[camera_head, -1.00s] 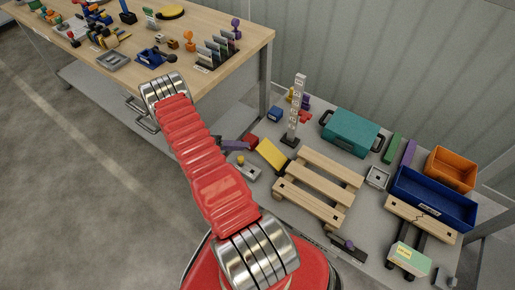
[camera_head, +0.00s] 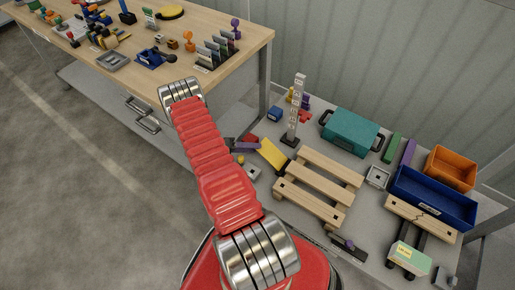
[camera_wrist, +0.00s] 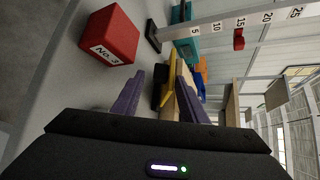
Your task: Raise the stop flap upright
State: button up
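A yellow plate (camera_head: 273,155), which looks like the stop flap, leans at a slant beside the wooden pallet in the head view. In the wrist view the yellow plate (camera_wrist: 167,84) shows beyond and between my purple fingers. My gripper (camera_wrist: 160,76) is open, with a clear gap between its fingers. I cannot tell whether a finger touches the plate. The flap's hinge is not clear.
A red block marked No. 3 (camera_wrist: 110,35) stands left of my fingers. An upright white scale post (camera_head: 296,110) stands behind the plate. The wooden pallet (camera_head: 318,185) lies to the right. A small grey base (camera_head: 254,173) lies in front, partly hidden by my arm.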

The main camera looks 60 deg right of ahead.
aim_at(270, 154)
jog(key=shift+x, duration=1.55)
jog(key=shift+c, duration=0.6)
jog(key=shift+w+f, duration=0.1)
grip_shut()
